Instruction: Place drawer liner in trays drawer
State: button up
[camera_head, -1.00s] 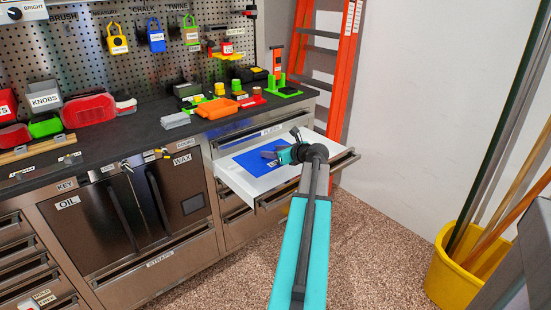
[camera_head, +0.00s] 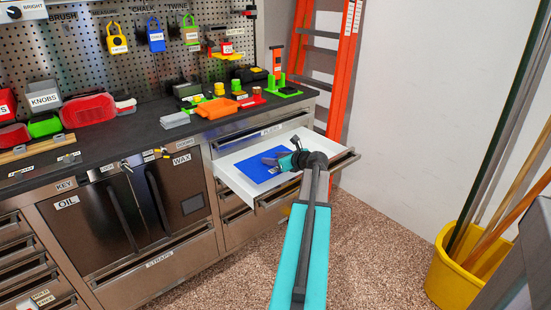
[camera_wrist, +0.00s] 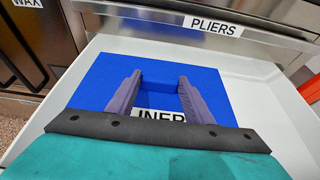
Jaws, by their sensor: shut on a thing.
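The drawer liner (camera_head: 257,171) is a flat blue sheet inside an open white drawer (camera_head: 229,172). It also shows in the wrist view (camera_wrist: 92,82), with a partly hidden label reading about "INER". My gripper (camera_head: 272,160) is over the liner. In the wrist view its two grey fingers (camera_wrist: 160,82) are shut on a raised blue part in the liner's middle. White drawer floor (camera_wrist: 270,105) shows around the liner. I cannot tell whether the liner touches the floor or hovers just above it. The open drawer's own label is not visible.
A closed drawer labelled PLIERS (camera_wrist: 215,27) is just above the open one. The dark worktop (camera_head: 130,130) carries bins and tools. An orange ladder (camera_head: 345,70) stands behind on the right. A yellow bucket (camera_head: 455,280) with long poles is at the lower right.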

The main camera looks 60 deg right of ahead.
jog(key=shift+f, duration=0.55)
jog(key=o, duration=1.3)
jog(key=shift+c, duration=0.2)
jog(key=shift+r, duration=0.15)
jog(key=shift+r, duration=0.5)
jog(key=v, duration=1.2)
jog(key=shift+p, duration=0.4)
